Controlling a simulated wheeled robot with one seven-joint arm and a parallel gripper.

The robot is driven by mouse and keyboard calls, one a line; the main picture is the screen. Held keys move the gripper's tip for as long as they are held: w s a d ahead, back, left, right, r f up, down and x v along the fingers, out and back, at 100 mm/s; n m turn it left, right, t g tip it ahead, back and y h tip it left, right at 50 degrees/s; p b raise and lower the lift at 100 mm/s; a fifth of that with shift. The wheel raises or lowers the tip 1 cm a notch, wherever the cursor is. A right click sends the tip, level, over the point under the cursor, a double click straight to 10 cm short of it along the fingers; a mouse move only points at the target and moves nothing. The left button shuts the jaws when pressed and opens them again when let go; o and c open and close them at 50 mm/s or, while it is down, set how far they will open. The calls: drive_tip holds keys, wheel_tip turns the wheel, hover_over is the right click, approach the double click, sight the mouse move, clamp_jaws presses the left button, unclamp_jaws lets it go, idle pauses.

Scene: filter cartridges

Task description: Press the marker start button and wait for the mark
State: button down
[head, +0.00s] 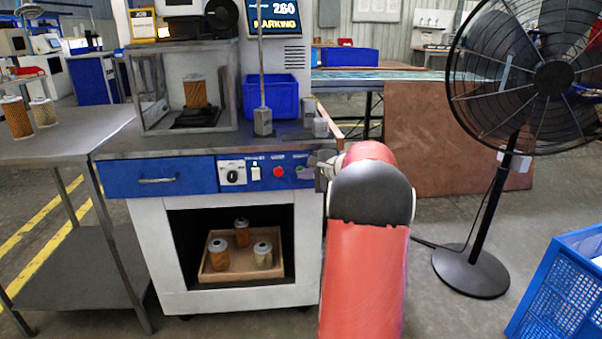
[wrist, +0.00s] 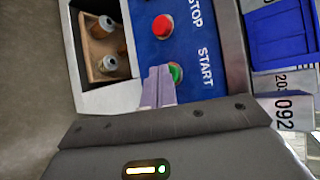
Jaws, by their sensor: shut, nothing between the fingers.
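The green start button (wrist: 175,73) sits on the blue panel beside the word START in the wrist view. In the head view, my gripper (head: 316,168) is at the right end of this panel (head: 205,177), by the green button (head: 300,168). My gripper's fingers (wrist: 157,82) are shut and empty, with their tips beside and partly over the green button; I cannot tell whether they touch it. The screen (head: 275,16) above reads MARKING. An orange filter cartridge (head: 195,92) stands upright inside the clear-sided marker enclosure (head: 150,115).
A red stop button (wrist: 162,26) is next to the green one, with a black knob (head: 233,174) further left. A tray (head: 215,274) with three cartridges is in the cabinet below. A blue bin (head: 257,97) stands on top. A fan (head: 553,78) stands right.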

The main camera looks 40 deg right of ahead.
drive_tip(key=shift+s+a+b, duration=0.4)
drive_tip(key=shift+s+b, duration=0.25)
drive_tip(key=shift+s, duration=0.1)
drive_tip(key=s+a+b, duration=0.1)
drive_tip(key=s+b, duration=0.1)
drive_tip(key=s+a+b, duration=0.1)
drive_tip(key=s, duration=0.1)
drive_tip(key=shift+a, duration=0.3)
idle(0.7)
